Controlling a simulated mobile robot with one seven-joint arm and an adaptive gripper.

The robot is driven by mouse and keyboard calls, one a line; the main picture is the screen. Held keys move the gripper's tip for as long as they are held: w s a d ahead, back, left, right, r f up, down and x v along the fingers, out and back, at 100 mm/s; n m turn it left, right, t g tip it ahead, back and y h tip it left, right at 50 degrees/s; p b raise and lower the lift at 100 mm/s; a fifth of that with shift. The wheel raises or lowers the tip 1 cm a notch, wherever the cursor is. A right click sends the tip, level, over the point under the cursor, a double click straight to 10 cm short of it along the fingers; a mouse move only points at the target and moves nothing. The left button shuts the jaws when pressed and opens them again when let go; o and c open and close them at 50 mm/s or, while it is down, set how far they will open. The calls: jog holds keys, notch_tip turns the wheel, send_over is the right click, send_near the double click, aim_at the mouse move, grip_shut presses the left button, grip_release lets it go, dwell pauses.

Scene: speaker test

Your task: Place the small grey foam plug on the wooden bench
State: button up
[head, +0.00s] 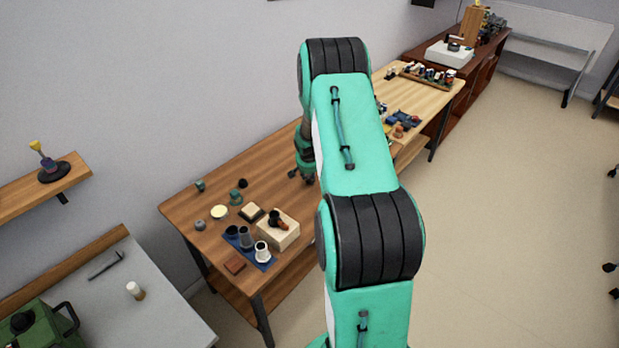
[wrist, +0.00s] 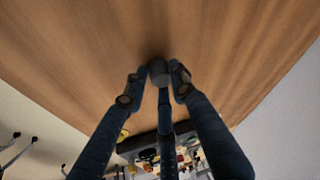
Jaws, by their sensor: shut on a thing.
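The small grey foam plug (wrist: 158,72) sits between the fingertips of my gripper (wrist: 156,82) in the wrist view. The gripper is shut on it. Behind the plug is the wooden top of the bench (wrist: 235,45), with a dark shadow close by; I cannot tell whether the plug touches the wood. In the head view, the wooden bench (head: 262,172) stands along the wall. My gripper (head: 297,176) is low over its right part, partly hidden by my arm, and the plug cannot be made out there.
On the bench's left part are a cream block (head: 280,236), a blue mat (head: 262,264) with cups, a reddish-brown block (head: 235,265), a pale disc (head: 219,212) and a small grey round thing (head: 200,225). Bare wood lies left of my gripper. A lighter table (head: 440,97) stands beyond.

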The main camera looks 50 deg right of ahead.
jog(key=shift+f, duration=0.15)
jog(key=o, duration=0.8)
jog(key=shift+c, duration=0.2)
jog(key=shift+r, duration=0.25)
jog(key=p+v, duration=0.2)
jog(key=v, duration=0.9)
jog(key=shift+a+r, duration=0.15)
jog(key=shift+r, duration=0.25)
jog(key=shift+s, duration=0.1)
